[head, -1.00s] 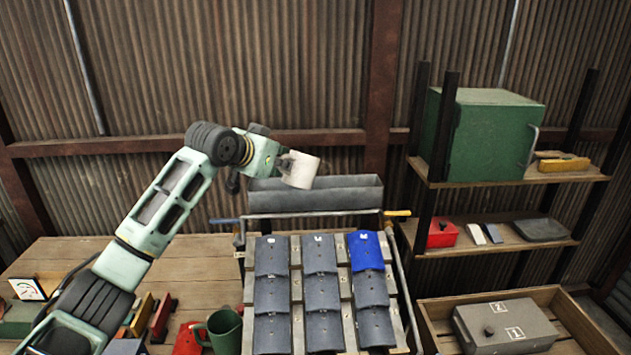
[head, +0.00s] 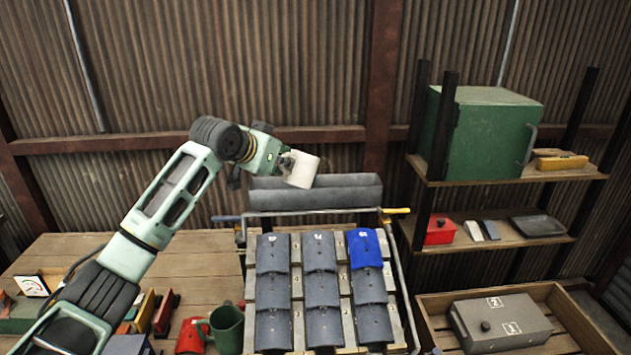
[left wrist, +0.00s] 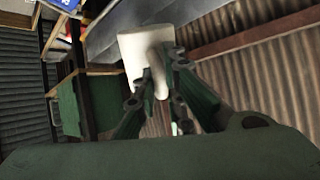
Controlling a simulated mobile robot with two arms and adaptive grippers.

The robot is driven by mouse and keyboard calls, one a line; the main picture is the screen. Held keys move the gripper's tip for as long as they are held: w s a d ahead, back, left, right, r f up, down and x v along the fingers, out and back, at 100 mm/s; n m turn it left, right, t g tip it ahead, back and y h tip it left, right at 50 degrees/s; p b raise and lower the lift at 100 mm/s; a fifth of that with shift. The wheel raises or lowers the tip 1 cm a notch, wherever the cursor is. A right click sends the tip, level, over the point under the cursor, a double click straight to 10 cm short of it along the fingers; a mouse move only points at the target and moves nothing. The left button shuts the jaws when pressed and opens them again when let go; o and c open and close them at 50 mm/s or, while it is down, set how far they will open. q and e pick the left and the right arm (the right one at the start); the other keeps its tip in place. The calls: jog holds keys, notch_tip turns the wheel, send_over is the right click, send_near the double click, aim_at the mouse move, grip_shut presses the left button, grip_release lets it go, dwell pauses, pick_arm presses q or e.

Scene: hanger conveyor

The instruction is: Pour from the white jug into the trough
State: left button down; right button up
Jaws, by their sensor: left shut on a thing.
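The white jug (head: 303,171) is held tilted at the left part of the grey trough (head: 345,193). My left gripper (head: 287,162) is shut on the jug. In the left wrist view the jug (left wrist: 143,45) shows beyond the fingers of my left gripper (left wrist: 160,92), with its handle between them. The trough sits at the top of a sloping rack, against the corrugated wall. I see no stream of liquid, and the inside of the trough is mostly hidden. My right gripper is not in view.
Below the trough, the rack holds several grey tiles (head: 320,289) and one blue tile (head: 364,249). A green jug (head: 226,329) and a red object stand on the wooden bench (head: 190,265) at left. Shelves with a green box (head: 490,135) stand at right, above a wooden crate (head: 575,322).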

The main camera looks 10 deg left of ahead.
pick_arm(q)
jog(key=shift+r, duration=0.25)
jog(key=shift+w+p, duration=0.1)
jog(key=shift+p, duration=0.25)
jog(key=shift+w+d+r+g+y+p, duration=0.1)
jog(key=shift+r+g+y+p, duration=0.2)
jog(key=shift+g+p, duration=0.5)
dwell(0.4)
jog(key=shift+w+d+r+g, duration=0.15)
jog(key=shift+w+r+g, duration=0.1)
jog(key=shift+g, duration=0.15)
dwell(0.6)
jog(key=shift+w+d+r+y, duration=0.1)
jog(key=shift+w+r+y, duration=0.15)
jog(key=shift+y, duration=0.15)
jog(key=shift+d+g, duration=0.1)
jog(key=shift+g, duration=0.3)
jog(key=shift+f, duration=0.1)
